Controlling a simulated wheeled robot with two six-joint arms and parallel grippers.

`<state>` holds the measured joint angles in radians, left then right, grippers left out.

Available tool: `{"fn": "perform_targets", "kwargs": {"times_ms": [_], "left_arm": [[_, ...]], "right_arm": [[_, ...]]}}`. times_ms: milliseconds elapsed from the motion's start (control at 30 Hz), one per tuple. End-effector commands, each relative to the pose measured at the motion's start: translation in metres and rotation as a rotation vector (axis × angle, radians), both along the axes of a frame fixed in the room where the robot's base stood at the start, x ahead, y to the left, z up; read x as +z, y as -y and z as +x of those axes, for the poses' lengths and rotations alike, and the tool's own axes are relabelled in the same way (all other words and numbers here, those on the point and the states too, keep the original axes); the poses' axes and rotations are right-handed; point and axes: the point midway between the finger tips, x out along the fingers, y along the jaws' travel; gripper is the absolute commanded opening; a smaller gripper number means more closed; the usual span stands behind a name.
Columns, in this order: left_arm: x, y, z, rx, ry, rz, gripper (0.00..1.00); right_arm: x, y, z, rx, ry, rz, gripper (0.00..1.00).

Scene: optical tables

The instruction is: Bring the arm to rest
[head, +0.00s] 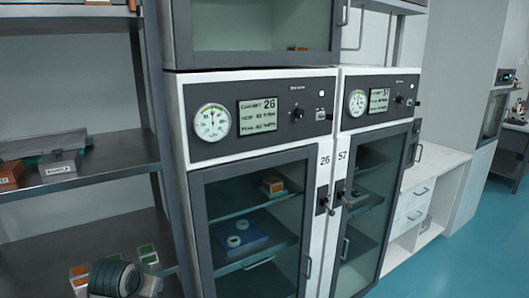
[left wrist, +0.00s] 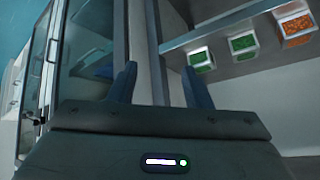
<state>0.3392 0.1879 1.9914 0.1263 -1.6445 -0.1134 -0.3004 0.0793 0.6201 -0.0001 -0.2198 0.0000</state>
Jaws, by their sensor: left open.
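My left arm enters at the bottom left of the head view, in front of the lower shelf, and its rounded wrist end shows there. My left gripper shows in the left wrist view (left wrist: 158,80), its two blue fingers spread apart with nothing between them. Past the fingers are a grey upright post and the edge of a glass-doored cabinet. I cannot tell how far the fingers are from them. My right gripper is in neither view.
Two dry cabinets, 26 (head: 255,220) and 57 (head: 365,200), stand with doors shut. Metal shelves (head: 105,165) at left hold small boxes. A green-topped box (left wrist: 243,44) and an orange one (left wrist: 296,27) lie right of the fingers. Blue floor (head: 480,240) is clear at right.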

Motion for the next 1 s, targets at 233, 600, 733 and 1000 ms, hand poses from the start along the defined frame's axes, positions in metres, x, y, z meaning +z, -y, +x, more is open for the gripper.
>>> {"fn": "perform_targets", "kwargs": {"times_ms": [233,600,733,1000], "left_arm": [[-0.09,0.014,-0.114,0.021,-0.128,-0.008,0.44],[-0.142,0.027,-0.263,0.063,-0.271,-0.019,0.44],[-0.145,0.029,-0.294,0.072,-0.301,-0.021,0.44],[-0.146,0.031,-0.345,0.091,-0.35,-0.023,0.44]], "right_arm": [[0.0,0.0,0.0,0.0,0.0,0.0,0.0],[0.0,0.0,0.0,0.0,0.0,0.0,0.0],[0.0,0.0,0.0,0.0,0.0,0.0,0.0],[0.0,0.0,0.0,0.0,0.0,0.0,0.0]]}}
